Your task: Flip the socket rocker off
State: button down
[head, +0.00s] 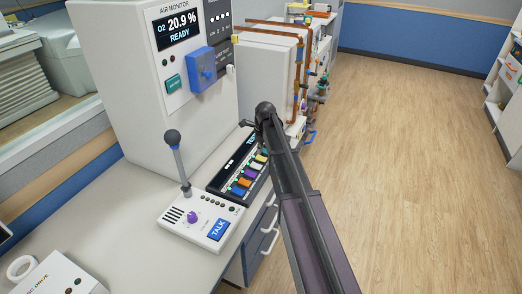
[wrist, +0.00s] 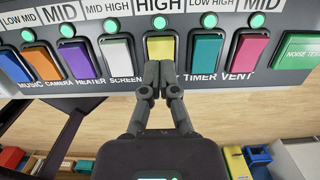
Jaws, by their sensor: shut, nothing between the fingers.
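A row of coloured rockers sits on the dark switch panel (head: 218,184) on the desk in the head view. In the wrist view, the yellow rocker (wrist: 160,47) is straight ahead, with a lit green lamp (wrist: 159,21) above it. My gripper (wrist: 159,68) is shut and empty, its fingertips overlapping the yellow rocker's lower edge; I cannot tell whether they touch. They hide the label under it, and no socket label is readable. The white rocker (wrist: 117,53), labelled SCREEN, is to its left; the green rocker (wrist: 205,53), labelled TIMER, is to its right.
More rockers flank these, including the purple HEATER (wrist: 75,59) and magenta VENT (wrist: 250,53), with lit green lamps above. A NOISE TEST button (wrist: 303,50) is at far right. A TALK box (head: 198,222) with an upright microphone stands beside the panel. An air monitor cabinet (head: 155,110) rises behind.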

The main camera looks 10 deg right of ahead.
aim_at(261, 158)
jog(key=shift+w+a+f+b, duration=0.1)
jog(key=shift+f+b, duration=0.75)
jog(key=shift+f, duration=0.3)
